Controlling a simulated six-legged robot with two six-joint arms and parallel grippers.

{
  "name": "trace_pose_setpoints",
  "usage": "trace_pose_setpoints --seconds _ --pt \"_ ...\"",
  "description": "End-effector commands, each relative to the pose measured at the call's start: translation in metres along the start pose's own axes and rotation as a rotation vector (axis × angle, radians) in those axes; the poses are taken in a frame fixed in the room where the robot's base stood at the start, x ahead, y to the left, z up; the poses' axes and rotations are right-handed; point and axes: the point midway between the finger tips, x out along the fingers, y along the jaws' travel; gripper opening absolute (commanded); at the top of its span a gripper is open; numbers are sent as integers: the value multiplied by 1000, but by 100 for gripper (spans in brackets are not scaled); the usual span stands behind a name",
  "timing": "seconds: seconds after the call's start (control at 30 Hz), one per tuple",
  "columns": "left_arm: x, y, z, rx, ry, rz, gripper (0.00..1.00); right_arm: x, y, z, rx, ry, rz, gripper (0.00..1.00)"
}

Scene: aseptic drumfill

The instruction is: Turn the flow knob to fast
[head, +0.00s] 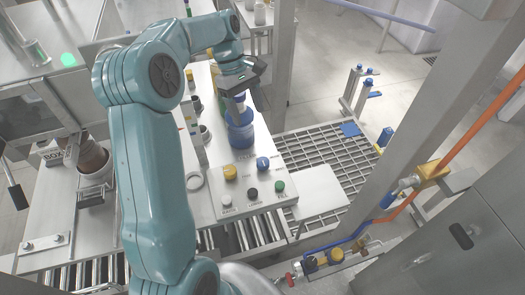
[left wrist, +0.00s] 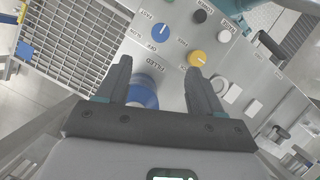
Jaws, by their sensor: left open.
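A blue knob (head: 263,163) with a white pointer mark sits on the control panel (head: 213,205). It also shows in the left wrist view (left wrist: 160,32), beyond the fingertips, with small lettering around it that seems to include FAST and OFF. Its exact setting is hard to read. My left gripper (head: 238,94) is open and empty, above and behind the knob, over a larger blue round part (head: 240,138). In the left wrist view my left fingers (left wrist: 157,72) are spread, with that round part (left wrist: 143,92) showing between them. My right gripper is not in view.
A yellow knob (head: 230,172) is beside the blue one. White (head: 226,202), black (head: 252,193) and green (head: 279,187) buttons line the panel's front. A metal grating (head: 310,150) lies to the right, and rollers (head: 255,235) run in front.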

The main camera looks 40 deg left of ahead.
Motion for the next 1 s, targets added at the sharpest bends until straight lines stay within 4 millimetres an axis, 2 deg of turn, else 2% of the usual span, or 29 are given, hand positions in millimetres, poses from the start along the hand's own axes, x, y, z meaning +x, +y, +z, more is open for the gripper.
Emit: trace_pose_setpoints --seconds 0.17,0.6,0.8,1.0 --pt "29 -4 4 -1 -4 -6 67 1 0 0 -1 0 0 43" --pt "130 -4 5 0 -4 -6 67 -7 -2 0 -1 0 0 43" --pt "155 -2 4 0 -2 -2 67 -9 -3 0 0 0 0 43" --pt "162 0 2 -1 0 -1 67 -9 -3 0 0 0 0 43"
